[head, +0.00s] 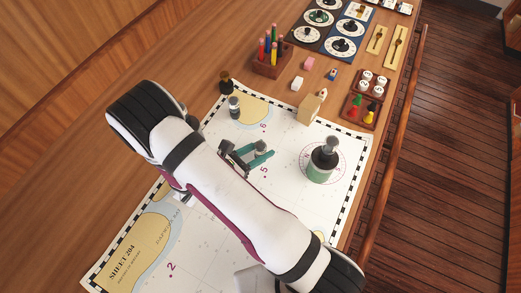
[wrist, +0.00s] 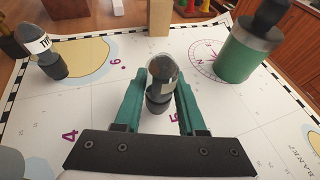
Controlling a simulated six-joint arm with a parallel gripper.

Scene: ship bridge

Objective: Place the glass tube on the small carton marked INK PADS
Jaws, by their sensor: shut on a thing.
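My gripper (head: 263,149) is above the chart, with its teal fingers in the wrist view (wrist: 159,76) closed around a small upright thing. This looks like the glass tube (wrist: 163,68): a grey, shiny rounded top with a dark rounded part below. In the head view the tube (head: 262,145) shows only as a small grey top between the fingers. A small tan carton (head: 308,109) stands at the chart's far edge, beyond my gripper; its face also shows at the top of the wrist view (wrist: 160,17). I cannot read its marking.
A green cylinder with a dark top (head: 321,170) stands right of my gripper. A dark bottle with a white label (head: 234,107) stands to the left. A pencil block (head: 271,65) and a wooden tray of pieces (head: 360,110) lie beyond. The chart between gripper and carton looks clear.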

